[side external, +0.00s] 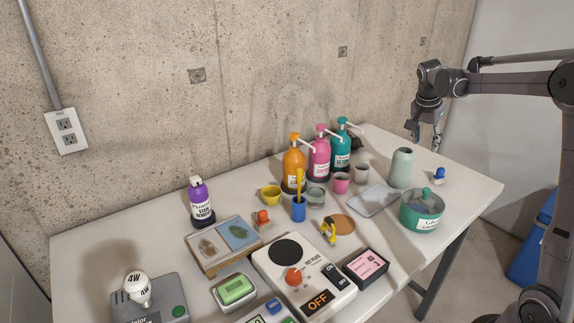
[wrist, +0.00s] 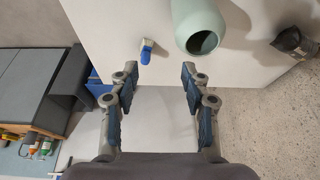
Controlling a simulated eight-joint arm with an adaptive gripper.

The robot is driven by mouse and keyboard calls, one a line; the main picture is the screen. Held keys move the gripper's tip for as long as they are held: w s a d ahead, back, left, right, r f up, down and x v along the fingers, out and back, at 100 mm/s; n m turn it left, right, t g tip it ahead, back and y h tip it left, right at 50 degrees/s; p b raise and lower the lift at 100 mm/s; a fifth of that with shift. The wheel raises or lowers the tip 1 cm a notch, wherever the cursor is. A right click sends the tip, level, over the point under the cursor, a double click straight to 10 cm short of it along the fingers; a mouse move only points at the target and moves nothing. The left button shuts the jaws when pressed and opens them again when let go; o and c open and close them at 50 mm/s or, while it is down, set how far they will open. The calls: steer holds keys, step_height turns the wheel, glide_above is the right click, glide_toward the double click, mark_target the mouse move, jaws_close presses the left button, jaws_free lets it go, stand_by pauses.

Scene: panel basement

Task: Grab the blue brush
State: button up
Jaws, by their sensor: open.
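A small blue object with a pale base, which looks like the blue brush (side external: 438,177), stands near the right end of the white table (side external: 470,190). In the wrist view the brush (wrist: 146,51) shows a blue head and a white part, just beyond and between my fingertips. My gripper (side external: 425,137) is open and empty, pointing down above the right end of the table, higher than the brush and apart from it. In the wrist view both fingers of my gripper (wrist: 157,76) are spread wide with clear space between them.
A pale green vase (side external: 401,168) stands close left of the brush; it also shows in the wrist view (wrist: 200,25). A green round container (side external: 421,211) sits in front. Pump bottles (side external: 342,150) stand behind to the left. The table's right edge is near the brush.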

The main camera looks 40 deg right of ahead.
mark_target(441, 168)
steer(key=d+f+m, duration=0.1)
steer(key=d+f, duration=0.2)
steer(key=s+d+f+m+g, duration=0.1)
steer(key=d+f, duration=0.1)
steer(key=d, duration=0.2)
steer(key=s+d+f+m, duration=0.1)
steer(key=d+f, duration=0.2)
steer(key=shift+d+f+m+g, duration=0.3)
steer(key=shift+d+m, duration=0.05)
steer(key=shift+m, duration=0.05)
steer(key=shift+a+x, duration=0.15)
steer(key=shift+x, duration=1.2)
steer(key=shift+a+x, duration=0.1)
steer(key=shift+x, duration=1.25)
steer(key=shift+w, duration=0.1)
jaws_close()
